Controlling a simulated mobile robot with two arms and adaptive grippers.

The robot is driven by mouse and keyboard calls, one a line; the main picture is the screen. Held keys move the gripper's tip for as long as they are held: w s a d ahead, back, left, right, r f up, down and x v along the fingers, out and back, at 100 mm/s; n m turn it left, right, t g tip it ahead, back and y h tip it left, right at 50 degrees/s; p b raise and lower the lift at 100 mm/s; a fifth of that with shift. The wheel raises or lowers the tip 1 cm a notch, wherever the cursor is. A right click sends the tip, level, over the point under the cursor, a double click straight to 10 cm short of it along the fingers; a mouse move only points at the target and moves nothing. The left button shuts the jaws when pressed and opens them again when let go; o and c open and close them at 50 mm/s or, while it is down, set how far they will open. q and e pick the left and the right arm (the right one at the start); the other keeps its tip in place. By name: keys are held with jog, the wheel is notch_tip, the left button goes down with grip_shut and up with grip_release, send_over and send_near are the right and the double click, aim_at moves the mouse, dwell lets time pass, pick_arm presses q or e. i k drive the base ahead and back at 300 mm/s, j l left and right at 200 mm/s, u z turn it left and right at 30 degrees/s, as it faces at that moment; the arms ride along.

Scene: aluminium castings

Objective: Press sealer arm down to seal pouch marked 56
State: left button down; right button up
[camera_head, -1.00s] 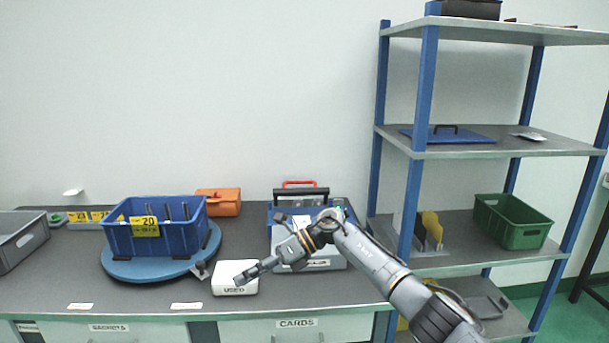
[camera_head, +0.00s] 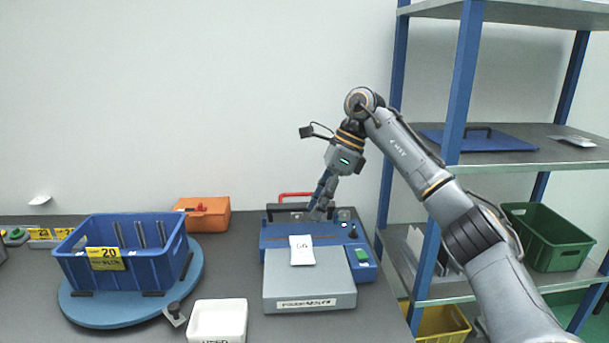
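The sealer (camera_head: 272,233) is a blue machine on the bench with a grey platform (camera_head: 310,288) in front. A white pouch (camera_head: 302,252) lies across the platform's back edge; its mark looks like 56 but is small. The sealer's black bar (camera_head: 285,209) spans its back, with a red handle (camera_head: 292,196) behind. My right gripper (camera_head: 318,213) points down at the bar's middle-right part, its fingers close together with nothing seen between them. Whether the fingertips touch the bar I cannot tell. My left gripper is not in view.
A blue crate (camera_head: 125,275) marked 20 sits on a round blue turntable (camera_head: 85,312) at left. A white USED box (camera_head: 219,318) stands front of centre. An orange case (camera_head: 205,214) is behind. A shelf rack (camera_head: 462,90) stands close to my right arm.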

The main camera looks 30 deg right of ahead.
aim_at(280, 207)
jog(key=i+l, duration=0.9)
jog(key=i, duration=0.05)
